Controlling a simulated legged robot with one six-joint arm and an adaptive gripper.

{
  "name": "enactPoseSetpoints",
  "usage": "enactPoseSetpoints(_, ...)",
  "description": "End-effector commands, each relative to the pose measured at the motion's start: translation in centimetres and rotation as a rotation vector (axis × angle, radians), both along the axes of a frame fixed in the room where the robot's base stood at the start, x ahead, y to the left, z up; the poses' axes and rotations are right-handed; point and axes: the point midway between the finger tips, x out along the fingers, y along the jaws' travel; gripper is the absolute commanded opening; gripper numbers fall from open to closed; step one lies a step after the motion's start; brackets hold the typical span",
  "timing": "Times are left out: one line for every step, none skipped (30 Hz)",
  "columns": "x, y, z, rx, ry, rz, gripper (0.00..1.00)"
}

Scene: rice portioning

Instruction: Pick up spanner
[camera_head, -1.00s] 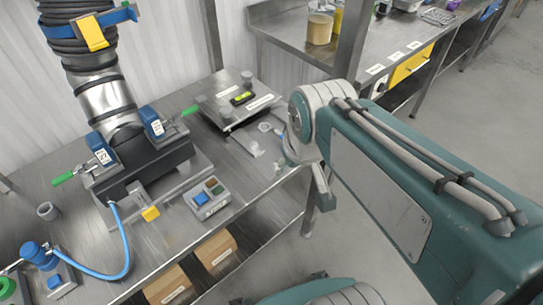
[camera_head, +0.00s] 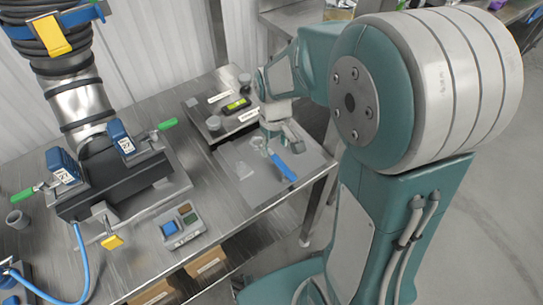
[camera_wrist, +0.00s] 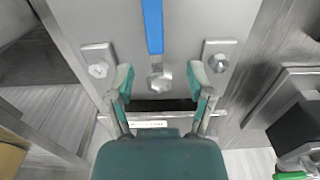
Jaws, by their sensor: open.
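The spanner has a blue handle (camera_head: 283,168) and a metal head, and lies on a grey board (camera_head: 262,187) at the right end of the steel bench. In the wrist view its blue handle (camera_wrist: 153,25) runs up to the top edge. Its metal head (camera_wrist: 157,82) shows between my fingers. My gripper (camera_head: 281,140) reaches down over the spanner's head end. In the wrist view my gripper (camera_wrist: 161,78) is open, one finger on each side of the head, with a gap to both. I cannot tell its exact height above the spanner.
Two small plates with hex bolts, left (camera_wrist: 99,60) and right (camera_wrist: 219,58), flank the spanner. A raised plate with a yellow-green level (camera_head: 237,104) stands behind the board. A clamp fixture (camera_head: 120,185) under a ribbed hose and a button box (camera_head: 180,225) stand left.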

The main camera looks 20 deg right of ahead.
Motion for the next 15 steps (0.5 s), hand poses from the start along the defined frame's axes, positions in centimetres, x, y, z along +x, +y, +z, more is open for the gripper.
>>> enactPoseSetpoints(-0.1, -0.1, -0.6, 0.000, 0.002, -0.002, 0.69)
enactPoseSetpoints(-0.1, -0.1, -0.9, 0.000, 0.002, -0.002, 0.69)
enactPoseSetpoints(-0.1, -0.1, -1.1, 0.001, 0.001, -0.002, 0.69)
enactPoseSetpoints(-0.1, -0.1, -1.3, 0.001, 0.000, -0.002, 0.69)
enactPoseSetpoints(-0.1, -0.2, -1.5, 0.001, 0.001, -0.002, 0.69)
enactPoseSetpoints(-0.2, -0.2, -1.9, 0.001, 0.003, -0.002, 0.69)
enactPoseSetpoints(-0.2, -0.3, -2.3, 0.001, 0.003, -0.003, 0.69)
enactPoseSetpoints(-0.2, -0.3, -2.8, 0.001, 0.003, -0.003, 0.69)
enactPoseSetpoints(-0.3, -0.3, -3.5, 0.001, 0.003, -0.003, 0.69)
enactPoseSetpoints(-0.4, -0.3, -4.0, 0.001, 0.004, -0.003, 0.69)
enactPoseSetpoints(-0.4, -0.3, -4.5, 0.001, 0.004, -0.003, 0.69)
enactPoseSetpoints(-0.4, -0.3, -5.0, 0.000, 0.003, -0.002, 0.69)
enactPoseSetpoints(-0.4, -0.3, -5.4, 0.000, 0.003, -0.002, 0.69)
enactPoseSetpoints(-0.4, -0.3, -5.7, 0.000, 0.002, -0.002, 0.69)
enactPoseSetpoints(-0.3, -0.3, -6.1, 0.001, 0.001, -0.002, 0.69)
